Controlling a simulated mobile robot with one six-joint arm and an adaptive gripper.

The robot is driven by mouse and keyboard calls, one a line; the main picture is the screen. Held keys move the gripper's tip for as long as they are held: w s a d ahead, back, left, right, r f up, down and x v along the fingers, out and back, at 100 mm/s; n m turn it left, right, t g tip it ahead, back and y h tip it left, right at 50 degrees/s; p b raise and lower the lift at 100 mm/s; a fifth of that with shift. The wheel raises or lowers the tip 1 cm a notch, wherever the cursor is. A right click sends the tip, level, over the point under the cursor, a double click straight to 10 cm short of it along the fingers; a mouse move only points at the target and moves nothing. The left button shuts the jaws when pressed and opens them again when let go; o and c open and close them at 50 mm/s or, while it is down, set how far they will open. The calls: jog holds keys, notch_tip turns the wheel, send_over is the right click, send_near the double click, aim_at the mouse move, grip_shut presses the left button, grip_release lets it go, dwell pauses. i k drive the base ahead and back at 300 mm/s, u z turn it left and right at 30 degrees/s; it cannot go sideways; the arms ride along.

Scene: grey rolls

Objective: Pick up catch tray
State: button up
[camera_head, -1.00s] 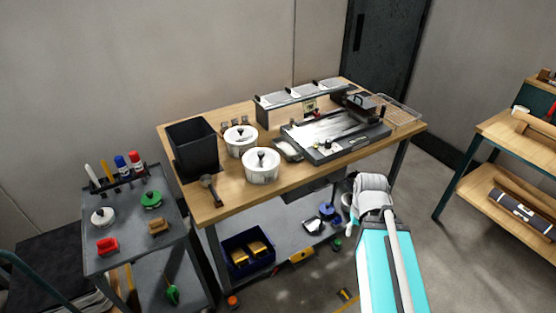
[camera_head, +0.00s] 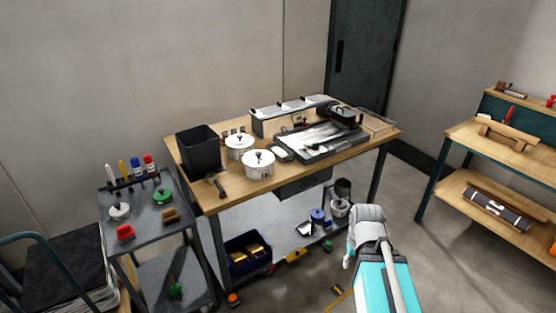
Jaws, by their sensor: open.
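A small shallow grey tray (camera_head: 282,153) lies on the wooden workbench, between the white lidded pots and the flat machine. It may be the catch tray, but I cannot tell for certain at this size. My teal and grey arm shows at the lower right, in front of the bench and well apart from this tray. The fingers of my gripper cannot be made out.
The wooden workbench (camera_head: 228,190) also holds a black bin (camera_head: 198,150), two white pots (camera_head: 258,164) and the flat machine (camera_head: 322,138). A grey cart (camera_head: 143,214) stands left and a wooden shelf unit (camera_head: 490,140) right. Small items lie on the floor before the bench.

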aim_at(283, 154)
jog(key=u, duration=1.15)
jog(key=i, duration=1)
jog(key=z, duration=0.05)
